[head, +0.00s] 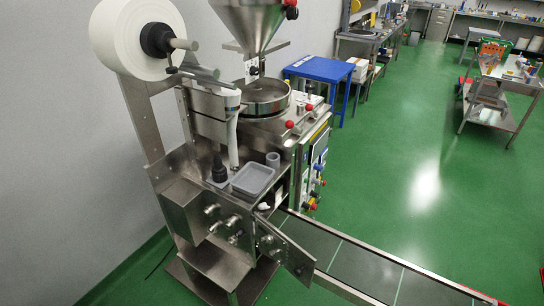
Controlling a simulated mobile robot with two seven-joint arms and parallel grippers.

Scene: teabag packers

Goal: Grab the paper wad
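A small white thing (264,206), which looks like the paper wad, sits in the opening at the front of the steel packing machine (183,213), below the grey tray. It is only a few pixels big, and part of it may be hidden by the machine's edges. A hinged steel door (285,247) stands open just below and to the right of it. Neither of my grippers shows in the head view.
A grey tray (253,179), a grey cup (273,159) and a dark bottle-like object (219,168) stand on the machine's ledge. A conveyor (362,272) runs to the lower right. A blue table (319,70) stands behind. Green floor (400,150) on the right is clear.

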